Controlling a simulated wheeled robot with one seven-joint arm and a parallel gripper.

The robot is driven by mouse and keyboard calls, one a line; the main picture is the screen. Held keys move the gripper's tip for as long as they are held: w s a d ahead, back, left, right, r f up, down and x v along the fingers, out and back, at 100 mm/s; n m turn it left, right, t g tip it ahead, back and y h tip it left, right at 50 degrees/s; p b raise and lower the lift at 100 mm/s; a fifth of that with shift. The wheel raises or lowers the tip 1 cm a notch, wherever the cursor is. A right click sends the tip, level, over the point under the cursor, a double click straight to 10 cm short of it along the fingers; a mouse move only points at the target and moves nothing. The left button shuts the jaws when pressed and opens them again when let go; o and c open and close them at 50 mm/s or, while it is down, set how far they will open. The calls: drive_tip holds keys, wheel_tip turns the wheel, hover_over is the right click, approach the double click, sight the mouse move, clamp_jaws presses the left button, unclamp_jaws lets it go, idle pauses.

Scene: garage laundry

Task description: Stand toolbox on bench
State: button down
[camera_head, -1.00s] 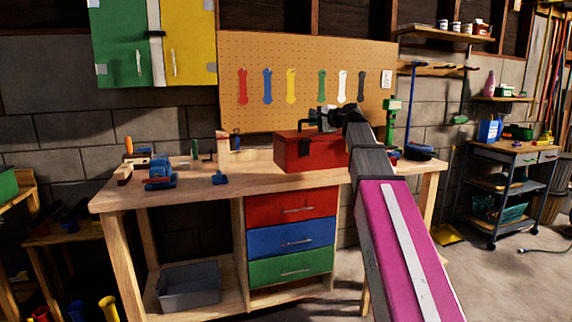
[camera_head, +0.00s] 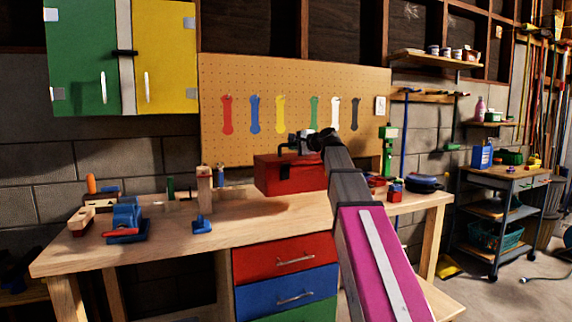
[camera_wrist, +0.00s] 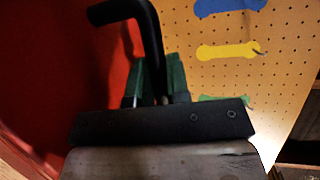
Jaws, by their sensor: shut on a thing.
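The red toolbox (camera_head: 278,177) with its black handle is at the workbench (camera_head: 120,256), right of centre in the head view. It looks upright. A shadow lies on the benchtop below and beside it, and it seems slightly above the wood; contact underneath is not clear. My gripper (camera_head: 308,140) is at the top of the toolbox, shut on its handle. In the wrist view, the green fingers (camera_wrist: 158,78) close around the black handle (camera_wrist: 133,14), with the red side of the toolbox (camera_wrist: 65,70) at left. My arm hides the toolbox's right end.
A blue vise (camera_head: 126,216), a wooden post (camera_head: 204,188) and small blocks stand on the bench left of the toolbox. Small red and blue items (camera_head: 396,192) and a dark round pan (camera_head: 425,181) are at right. A pegboard (camera_head: 225,85) stands behind.

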drive_tip(key=w+d+f, duration=0.3)
drive_tip(key=d, duration=0.2)
drive_tip(key=w+d+f, duration=0.2)
drive_tip(key=shift+w+d+f, duration=0.3)
drive_tip(key=shift+d+f, duration=0.05)
drive_tip(key=shift+f, duration=2)
drive_tip(key=c, duration=1.1)
unclamp_jaws()
drive_tip(key=shift+f, duration=0.1)
drive_tip(key=v, duration=1.2)
